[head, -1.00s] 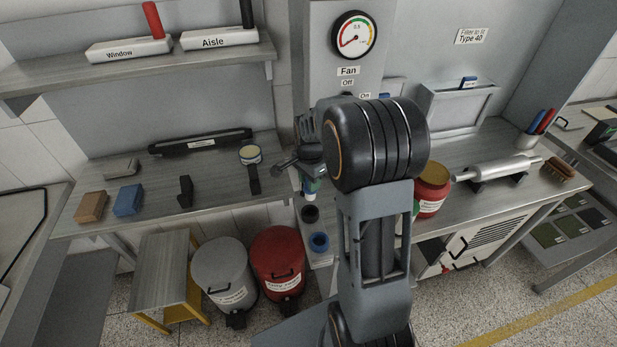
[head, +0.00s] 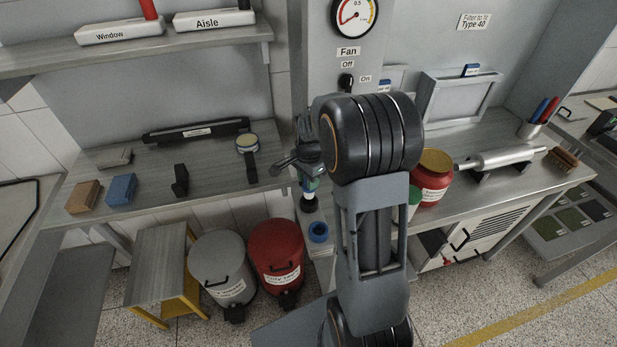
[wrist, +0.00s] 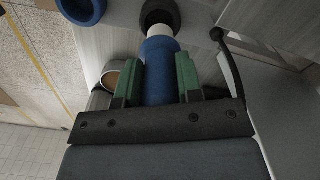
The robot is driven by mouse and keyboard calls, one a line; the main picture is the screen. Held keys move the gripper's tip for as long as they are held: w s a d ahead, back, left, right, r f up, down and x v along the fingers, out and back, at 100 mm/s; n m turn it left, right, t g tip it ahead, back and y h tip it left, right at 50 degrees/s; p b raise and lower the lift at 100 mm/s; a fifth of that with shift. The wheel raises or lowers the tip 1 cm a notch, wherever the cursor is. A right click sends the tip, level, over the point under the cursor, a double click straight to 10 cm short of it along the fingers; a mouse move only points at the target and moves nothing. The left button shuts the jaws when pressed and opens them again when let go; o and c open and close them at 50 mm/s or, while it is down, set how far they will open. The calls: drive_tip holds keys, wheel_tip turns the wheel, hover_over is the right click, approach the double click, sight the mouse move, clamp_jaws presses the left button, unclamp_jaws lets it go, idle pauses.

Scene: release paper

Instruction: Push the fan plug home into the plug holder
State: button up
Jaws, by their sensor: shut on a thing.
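My gripper (head: 308,184) is shut on the fan plug, a blue cylinder (wrist: 160,72) with a white nose, held between green finger pads in the wrist view. The plug points down in the head view (head: 308,196). Its white nose meets the opening of a dark round holder (wrist: 172,12); whether it touches or how deep it sits is hidden. A blue ring-shaped holder (head: 318,232) stands just in front of the dark one, and also shows in the wrist view (wrist: 82,8). No label tells which is the plug holder.
A black cable-like piece (wrist: 232,70) curves beside the plug in the wrist view. A red jar (head: 432,180) stands right of my arm. A red bin (head: 275,250) and a grey bin (head: 220,265) stand on the floor to the left. The Fan switch (head: 346,82) is on the panel behind.

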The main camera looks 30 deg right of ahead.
drive_tip(key=shift+f, duration=0.55)
drive_tip(key=shift+f+b, duration=1.85)
drive_tip(key=shift+f, duration=0.3)
idle(0.9)
drive_tip(key=o, duration=1.1)
wheel_tip(320, 180, up, 14)
drive_tip(key=shift+f+b, duration=0.1)
drive_tip(key=shift+b, duration=0.2)
